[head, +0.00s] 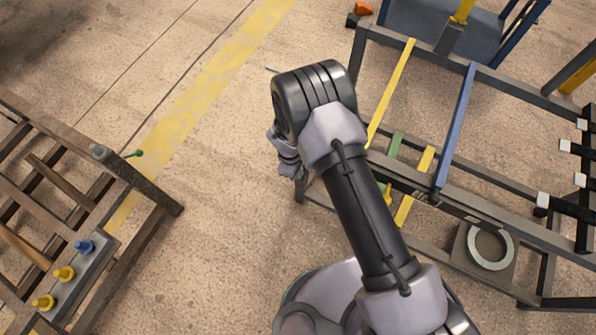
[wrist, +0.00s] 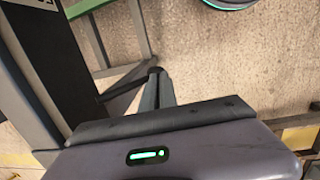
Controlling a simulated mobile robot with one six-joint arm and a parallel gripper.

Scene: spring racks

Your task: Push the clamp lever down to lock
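I cannot pick out the clamp lever with certainty. In the head view, a grey fitting (head: 98,151) with a thin rod and a green tip (head: 138,153) sits on the left rack's upper rail; I cannot tell whether it is the clamp. My gripper (wrist: 156,76) shows in the wrist view, its narrow grey fingers together with a dark tip and nothing visible between them. In the head view my arm hides the gripper.
A brown rack (head: 150,188) stands at left, with a tray holding a blue peg (head: 84,247) and yellow pegs (head: 64,273). A grey rack (head: 495,82) with yellow, blue and green bars stands at right, with a pale ring (head: 490,248) low down. Concrete floor lies between them.

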